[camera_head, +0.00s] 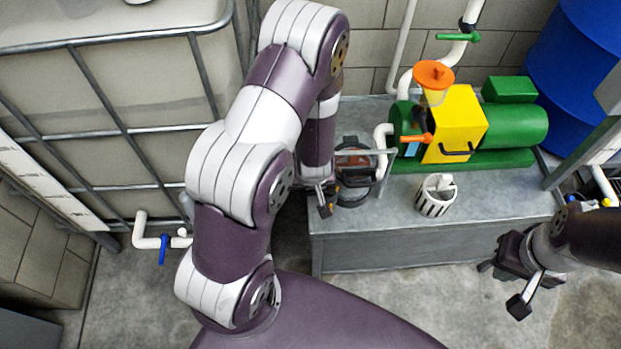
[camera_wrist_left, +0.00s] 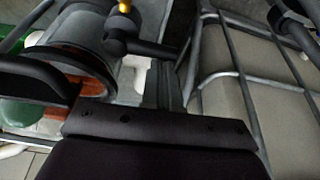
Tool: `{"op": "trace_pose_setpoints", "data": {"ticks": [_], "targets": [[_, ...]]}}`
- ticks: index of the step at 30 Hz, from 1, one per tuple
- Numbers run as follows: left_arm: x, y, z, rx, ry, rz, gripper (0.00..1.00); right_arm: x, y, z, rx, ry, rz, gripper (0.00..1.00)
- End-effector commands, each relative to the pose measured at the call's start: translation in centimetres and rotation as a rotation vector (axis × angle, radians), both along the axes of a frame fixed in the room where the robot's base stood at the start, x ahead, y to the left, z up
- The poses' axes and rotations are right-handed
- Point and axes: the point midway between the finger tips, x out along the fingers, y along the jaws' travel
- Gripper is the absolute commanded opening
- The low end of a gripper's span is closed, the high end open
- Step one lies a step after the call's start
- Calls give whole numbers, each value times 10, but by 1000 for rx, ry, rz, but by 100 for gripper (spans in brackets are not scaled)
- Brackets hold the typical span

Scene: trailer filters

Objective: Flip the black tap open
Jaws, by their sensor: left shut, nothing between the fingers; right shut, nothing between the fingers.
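A dark canister (camera_head: 354,172) with an orange inside stands at the left end of the grey bench. It also shows at the upper left of the left wrist view (camera_wrist_left: 75,45). A black tap-like fitting (camera_wrist_left: 122,42) with a yellow tip sits beside its rim; I cannot make out its setting. In the head view this fitting is not clear. My left gripper (camera_head: 325,207) is shut and empty, low beside the canister's left side, partly hidden by my arm. My right gripper (camera_head: 508,285) is shut and empty, off the bench's front right corner.
A green and yellow pump (camera_head: 455,125) with orange handles stands on the bench (camera_head: 420,240). A white slotted basket (camera_head: 436,196) is in front of it. A caged tank (camera_head: 140,100) fills the left, with a blue-handled valve (camera_head: 163,248). A blue barrel (camera_head: 575,70) stands at right.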

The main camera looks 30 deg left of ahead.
Motion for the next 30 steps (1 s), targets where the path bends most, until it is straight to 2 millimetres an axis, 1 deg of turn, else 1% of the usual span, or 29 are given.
{"op": "trace_pose_setpoints", "data": {"ticks": [8, 14, 30], "targets": [[-3, -1, 2, 0, 3, 48, 0, 0, 0, 9, 0, 0, 0, 0], [-8, -3, 4, 1, 4, 140, 0, 0, 0, 24, 0, 0, 0, 0], [-26, -19, 7, 1, 2, 639, 0, 0, 0, 95, 0, 0, 0, 0]]}}
